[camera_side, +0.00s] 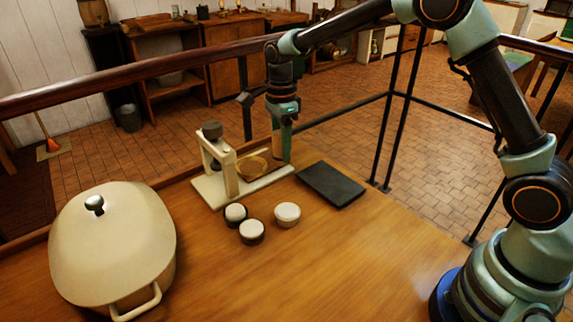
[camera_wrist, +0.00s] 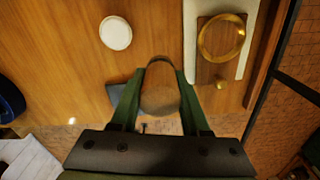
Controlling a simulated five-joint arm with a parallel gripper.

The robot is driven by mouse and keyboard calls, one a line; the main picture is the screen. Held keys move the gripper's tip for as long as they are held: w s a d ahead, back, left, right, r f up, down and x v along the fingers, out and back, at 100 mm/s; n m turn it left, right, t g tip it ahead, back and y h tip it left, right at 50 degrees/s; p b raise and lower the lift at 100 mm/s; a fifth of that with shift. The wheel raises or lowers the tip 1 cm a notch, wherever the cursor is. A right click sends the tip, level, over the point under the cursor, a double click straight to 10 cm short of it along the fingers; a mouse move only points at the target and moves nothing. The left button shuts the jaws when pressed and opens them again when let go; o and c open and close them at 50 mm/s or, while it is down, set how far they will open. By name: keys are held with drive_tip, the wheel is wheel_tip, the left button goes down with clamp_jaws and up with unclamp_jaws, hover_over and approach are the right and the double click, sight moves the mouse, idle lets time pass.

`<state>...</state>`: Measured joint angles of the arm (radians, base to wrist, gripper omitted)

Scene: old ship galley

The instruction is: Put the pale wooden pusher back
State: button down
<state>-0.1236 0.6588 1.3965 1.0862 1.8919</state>
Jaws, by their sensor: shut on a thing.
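My gripper (camera_side: 281,150) is shut on the pale wooden pusher (camera_side: 276,142), above the right end of a small cream press. In the wrist view, the pusher (camera_wrist: 160,98) is a rounded wooden piece between the two green fingers of my gripper (camera_wrist: 160,68). Its lower end is hard to make out in the side view. The cream press (camera_side: 229,181) has an upright frame with a dark knob on top. A brass ring (camera_side: 252,166) lies on its base; the ring (camera_wrist: 204,40) also shows in the wrist view, on a wooden plate with a small brass knob.
A flat dark slab (camera_side: 331,185) lies right of the press. A large cream lidded pot (camera_side: 112,235) fills the table's left. A rail runs behind the table. The front middle of the table is clear.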

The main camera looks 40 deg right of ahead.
wheel_tip(320, 180, down, 10)
drive_tip(key=shift+f, duration=0.1)
idle(0.4)
drive_tip(key=shift+c, duration=1.9)
unclamp_jaws()
drive_tip(key=shift+f, duration=0.15)
